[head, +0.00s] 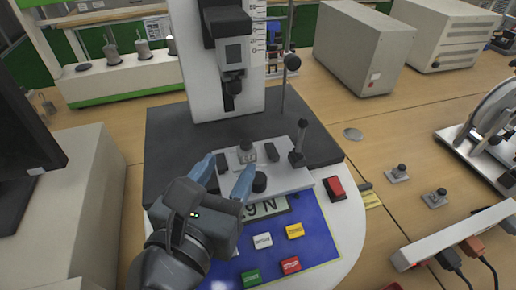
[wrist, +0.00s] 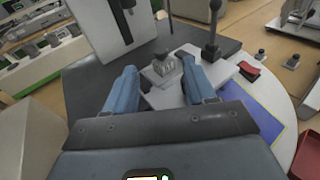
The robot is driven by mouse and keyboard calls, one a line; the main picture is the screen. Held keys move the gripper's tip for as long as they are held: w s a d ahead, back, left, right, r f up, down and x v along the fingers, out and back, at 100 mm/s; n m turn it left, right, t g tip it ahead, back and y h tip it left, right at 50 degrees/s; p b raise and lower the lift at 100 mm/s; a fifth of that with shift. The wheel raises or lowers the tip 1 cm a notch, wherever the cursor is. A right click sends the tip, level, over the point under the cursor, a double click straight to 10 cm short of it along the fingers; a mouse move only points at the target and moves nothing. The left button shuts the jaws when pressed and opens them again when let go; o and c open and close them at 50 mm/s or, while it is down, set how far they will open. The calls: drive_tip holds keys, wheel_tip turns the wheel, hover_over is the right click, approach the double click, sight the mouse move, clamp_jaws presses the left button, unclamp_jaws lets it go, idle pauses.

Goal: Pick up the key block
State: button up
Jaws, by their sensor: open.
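A small grey block with a darker top (head: 246,152), which looks like the key block, sits on the light plate (head: 292,179) of the test stand. It also shows in the wrist view (wrist: 163,66), between and just beyond the two blue fingers. My gripper (head: 231,162) is open and empty, its fingers pointing at the block from the front. In the wrist view the fingers (wrist: 159,72) stand on either side of the line to it. I cannot tell whether either finger touches it.
A black clamp post (head: 299,146) and a black knob (head: 260,182) stand on the plate near the block. The stand's press head (head: 233,60) hangs above. A red switch (head: 335,188) and coloured buttons (head: 295,231) are in front. Two small knobbed pieces (head: 397,173) (head: 435,197) lie at right.

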sight(244, 146)
drive_tip(key=shift+x, duration=1)
drive_tip(key=shift+f+p+x, duration=0.2)
drive_tip(key=shift+p+x, duration=0.25)
drive_tip(key=shift+x, duration=0.85)
drive_tip(key=shift+f+p+x, duration=0.2)
drive_tip(key=shift+p+x, duration=0.2)
drive_tip(key=shift+x, duration=0.85)
drive_tip(key=shift+s+a, duration=0.1)
clamp_jaws()
